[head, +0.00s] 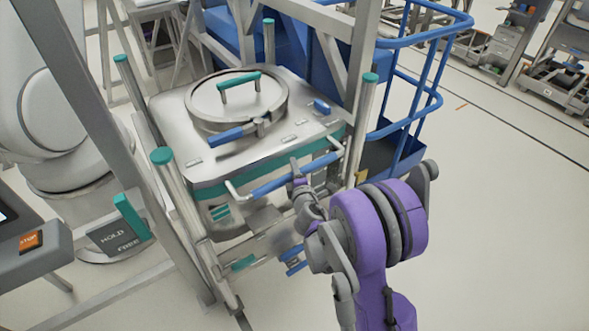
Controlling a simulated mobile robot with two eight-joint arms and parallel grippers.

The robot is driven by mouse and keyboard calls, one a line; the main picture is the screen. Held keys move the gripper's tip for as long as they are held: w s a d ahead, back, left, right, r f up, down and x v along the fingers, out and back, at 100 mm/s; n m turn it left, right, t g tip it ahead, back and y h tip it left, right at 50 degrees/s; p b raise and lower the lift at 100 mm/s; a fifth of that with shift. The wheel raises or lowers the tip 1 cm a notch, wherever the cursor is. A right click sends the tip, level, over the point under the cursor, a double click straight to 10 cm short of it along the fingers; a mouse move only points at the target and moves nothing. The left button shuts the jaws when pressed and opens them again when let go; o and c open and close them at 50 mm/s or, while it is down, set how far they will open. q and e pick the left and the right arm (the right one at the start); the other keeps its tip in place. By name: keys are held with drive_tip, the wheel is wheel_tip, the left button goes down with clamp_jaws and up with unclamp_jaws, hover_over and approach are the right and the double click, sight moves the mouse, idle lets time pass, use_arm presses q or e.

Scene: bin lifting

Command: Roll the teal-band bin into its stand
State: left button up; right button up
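The teal-band bin (205,166) is a steel box with a round lid and a teal stripe around its upper side. In the head view it appears between the teal-capped posts of a metal stand (182,203); its underside is hidden. A blue-gripped push bar (269,187) runs along its near side. My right gripper (297,176) is at the bar's middle, with finger parts on both sides of it. I cannot tell whether the fingers are closed on the bar. My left gripper is not in view.
A panel marked HOLD and FREE (111,236) with a teal lever (131,216) stands at the left, near a console with an orange STOP button (31,240). A blue railing (436,62) and metal framing stand behind the bin.

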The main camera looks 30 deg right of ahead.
clamp_jaws()
drive_tip(key=shift+w, duration=0.1)
idle(1.0)
